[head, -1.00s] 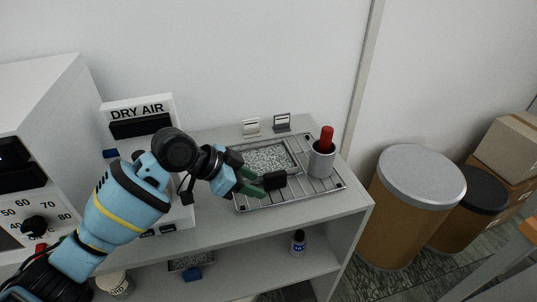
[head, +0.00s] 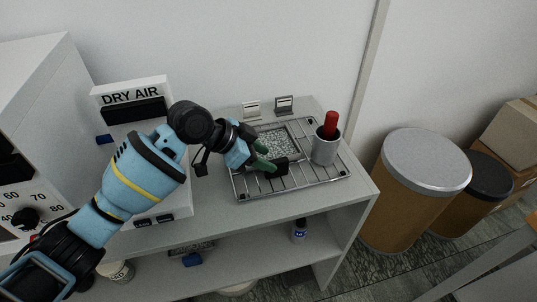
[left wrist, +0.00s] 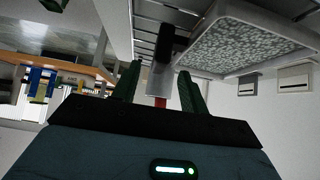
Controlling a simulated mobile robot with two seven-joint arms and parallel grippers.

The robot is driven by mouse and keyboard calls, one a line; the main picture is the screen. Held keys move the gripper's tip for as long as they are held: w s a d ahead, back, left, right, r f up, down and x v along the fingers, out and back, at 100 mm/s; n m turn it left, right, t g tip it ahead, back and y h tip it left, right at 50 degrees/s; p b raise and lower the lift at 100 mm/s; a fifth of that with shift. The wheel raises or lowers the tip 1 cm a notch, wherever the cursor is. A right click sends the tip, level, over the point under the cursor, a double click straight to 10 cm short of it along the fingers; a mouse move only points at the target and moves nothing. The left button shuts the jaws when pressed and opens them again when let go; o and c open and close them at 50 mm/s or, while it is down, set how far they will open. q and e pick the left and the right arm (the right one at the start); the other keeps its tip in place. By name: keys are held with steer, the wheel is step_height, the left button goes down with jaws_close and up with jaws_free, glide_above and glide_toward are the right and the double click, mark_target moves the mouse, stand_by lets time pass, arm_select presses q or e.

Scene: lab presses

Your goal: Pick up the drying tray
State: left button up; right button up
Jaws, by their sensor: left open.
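The drying tray (head: 296,143) is a shallow light-grey tray filled with pale speckled granules. It lies on a wire rack on top of the shelf unit, and the left wrist view shows its pale wall (left wrist: 262,18). A black block, seemingly its handle (head: 284,167), sticks out at the near side; it also shows in the left wrist view (left wrist: 170,42). My left gripper (head: 269,158) has green fingers, open and empty, close to the handle. In the left wrist view the handle appears just beyond the fingertips (left wrist: 160,72); contact cannot be told. The gripper hides the tray's left part.
A grey cup (head: 324,150) with a red-handled tool stands on the rack (head: 318,178), right of the tray. Two small label holders (head: 284,104) stand behind. The DRY AIR unit (head: 133,94) is at left. Drums (head: 425,160) stand right of the shelf.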

mark_target(276, 161)
arm_select(q)
steer(key=x, duration=0.4)
steer(key=shift+w+d, duration=0.15)
steer(key=shift+d, duration=0.2)
jaws_close()
